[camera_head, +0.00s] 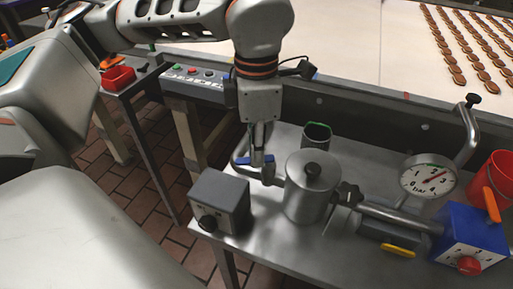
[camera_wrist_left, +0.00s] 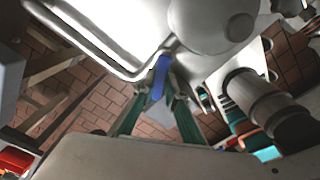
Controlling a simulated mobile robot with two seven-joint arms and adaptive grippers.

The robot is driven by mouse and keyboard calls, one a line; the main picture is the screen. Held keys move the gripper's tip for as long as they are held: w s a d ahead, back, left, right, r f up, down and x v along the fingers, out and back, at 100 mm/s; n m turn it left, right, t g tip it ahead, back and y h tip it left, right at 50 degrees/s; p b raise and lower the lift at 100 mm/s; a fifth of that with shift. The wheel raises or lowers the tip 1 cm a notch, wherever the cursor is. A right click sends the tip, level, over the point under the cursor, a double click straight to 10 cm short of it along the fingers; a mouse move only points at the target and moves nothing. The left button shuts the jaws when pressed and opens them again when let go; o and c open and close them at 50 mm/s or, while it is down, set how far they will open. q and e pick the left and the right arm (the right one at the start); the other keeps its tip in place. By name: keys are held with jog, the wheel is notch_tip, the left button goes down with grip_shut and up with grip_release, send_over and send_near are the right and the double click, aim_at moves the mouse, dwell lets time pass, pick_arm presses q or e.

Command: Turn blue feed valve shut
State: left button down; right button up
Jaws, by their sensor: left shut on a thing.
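The blue feed valve handle (camera_head: 243,161) sits on the steel pipe at the left of the lidded steel pot (camera_head: 310,190). My left gripper (camera_head: 258,152) comes down on it from above, and its fingers are shut on the handle. In the left wrist view the blue handle (camera_wrist_left: 159,76) stands between the two fingertips (camera_wrist_left: 160,92), partly covered by them. The handle's exact angle to the pipe is hard to tell. My right gripper is in neither view.
To the right are a pressure gauge (camera_head: 428,174), a yellow lever (camera_head: 398,251), a blue box (camera_head: 468,236) and a red container (camera_head: 492,178). A conveyor with biscuits runs behind.

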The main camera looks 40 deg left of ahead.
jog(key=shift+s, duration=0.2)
pick_arm(q)
jog(key=shift+s+d+r+n, duration=0.1)
jog(key=shift+n, duration=0.3)
jog(key=shift+s+d+r+n+p, duration=0.1)
jog(key=shift+s+d+n+p, duration=0.05)
jog(key=shift+n+p, duration=0.7)
jog(key=shift+s+d+n+p, duration=0.1)
jog(key=shift+d+n+p, duration=0.25)
jog(key=shift+n, duration=1.2)
jog(key=shift+w+d+n+p, duration=0.1)
jog(key=shift+d+n+p, duration=0.2)
jog(key=shift+n, duration=1.25)
jog(key=shift+s+d+n+p, duration=0.1)
jog(key=shift+d+n+p, duration=0.25)
jog(key=shift+n, duration=1.2)
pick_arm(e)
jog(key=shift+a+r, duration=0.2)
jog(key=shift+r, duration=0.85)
pick_arm(q)
jog(key=c, duration=2)
grip_release()
jog(key=shift+c, duration=0.2)
